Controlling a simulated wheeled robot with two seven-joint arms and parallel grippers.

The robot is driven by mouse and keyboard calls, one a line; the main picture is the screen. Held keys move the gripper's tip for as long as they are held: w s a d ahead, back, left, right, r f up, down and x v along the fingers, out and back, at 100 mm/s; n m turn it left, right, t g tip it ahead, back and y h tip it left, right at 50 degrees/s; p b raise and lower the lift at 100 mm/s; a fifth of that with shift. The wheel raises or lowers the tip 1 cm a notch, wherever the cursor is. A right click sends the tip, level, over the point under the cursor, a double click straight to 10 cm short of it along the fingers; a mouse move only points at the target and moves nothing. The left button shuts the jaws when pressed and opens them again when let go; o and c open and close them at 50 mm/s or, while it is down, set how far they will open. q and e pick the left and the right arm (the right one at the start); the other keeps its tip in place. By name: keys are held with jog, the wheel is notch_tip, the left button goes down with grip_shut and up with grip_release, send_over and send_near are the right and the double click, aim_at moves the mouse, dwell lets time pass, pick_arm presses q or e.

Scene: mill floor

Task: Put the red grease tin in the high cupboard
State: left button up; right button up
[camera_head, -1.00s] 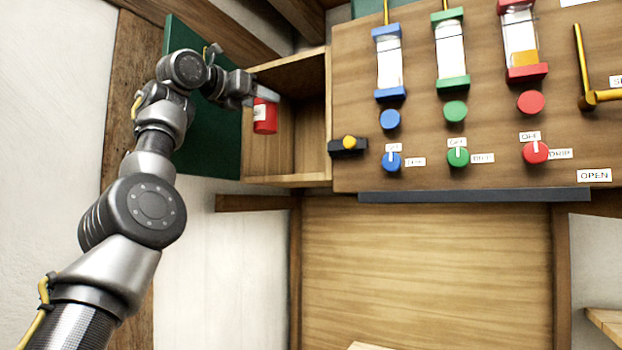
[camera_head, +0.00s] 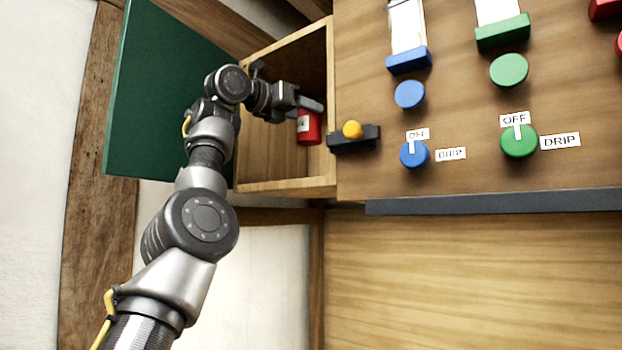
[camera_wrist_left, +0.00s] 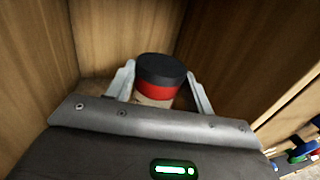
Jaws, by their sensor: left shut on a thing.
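The red grease tin (camera_head: 309,127) is inside the open high cupboard (camera_head: 285,187), near its right wall in the head view. My left gripper (camera_head: 311,106) reaches in from the left and is shut on the tin near its top. In the left wrist view the tin (camera_wrist_left: 161,80) shows a dark lid, a red band and a pale label, upright between the two fingers. Wooden cupboard walls (camera_wrist_left: 108,35) surround it there. Whether the tin's base touches the cupboard floor cannot be told. The green cupboard door (camera_head: 160,100) stands wide open to the left. My right gripper is not in view.
Right of the cupboard is a wooden panel (camera_head: 465,170) with blue (camera_head: 413,154) and green (camera_head: 519,140) knobs and glass oilers. A black block with a yellow button (camera_head: 353,130) sits beside the cupboard's right edge. A dark ledge (camera_head: 480,203) runs below the panel.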

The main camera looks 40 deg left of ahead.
aim_at(302, 139)
pick_arm(q)
jog(key=f, duration=0.1)
jog(key=s+f+b, duration=0.2)
jog(key=shift+d+f, duration=0.2)
jog(key=shift+f, duration=0.1)
jog(key=w+f, duration=0.2)
jog(key=w, duration=0.1)
jog(key=shift+w+a+f+b, duration=0.1)
jog(key=shift+w+f+b, duration=0.2)
jog(key=shift+f, duration=0.15)
jog(key=shift+s+f+b, duration=0.45)
jog(key=shift+s+f, duration=0.3)
jog(key=shift+s, duration=0.25)
jog(key=shift+w+f, duration=0.2)
jog(key=shift+f, duration=0.3)
jog(key=shift+w+f, duration=0.1)
jog(key=shift+w, duration=0.3)
jog(key=shift+s+f, duration=0.1)
jog(key=shift+s, duration=0.25)
jog(key=o, duration=1.2)
jog(key=shift+w, duration=0.1)
jog(key=shift+c, duration=0.2)
jog(key=shift+w, duration=0.1)
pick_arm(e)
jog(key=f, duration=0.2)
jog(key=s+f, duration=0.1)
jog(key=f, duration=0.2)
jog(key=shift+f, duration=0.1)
